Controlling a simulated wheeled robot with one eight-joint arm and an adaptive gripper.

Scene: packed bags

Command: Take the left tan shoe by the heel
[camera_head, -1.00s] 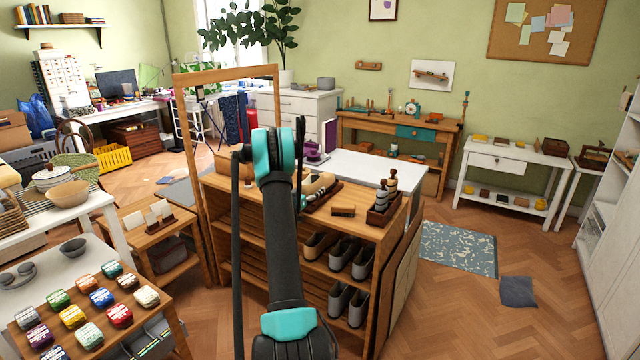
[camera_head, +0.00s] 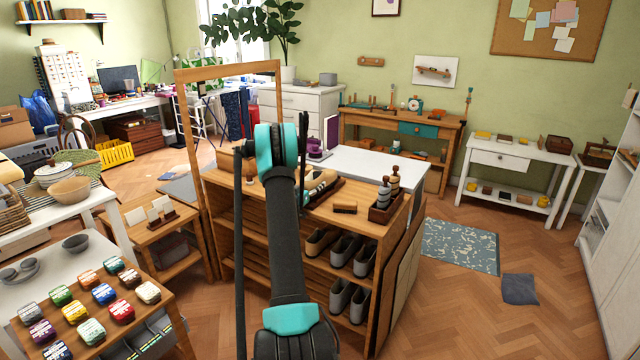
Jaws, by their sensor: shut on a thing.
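A tan shoe (camera_head: 320,242) sits on the upper inside shelf of the wooden shoe stand (camera_head: 345,226), just right of my arm. It is the leftmost shoe I can see there; anything further left is behind my arm. My arm rises in front of the stand, with its teal joint above the stand's top.
Grey shoes (camera_head: 354,252) stand right of the tan shoe, with more (camera_head: 348,300) below. A brush (camera_head: 345,208) and a box with bottles (camera_head: 386,208) are on top. A wooden frame (camera_head: 188,130) stands at left.

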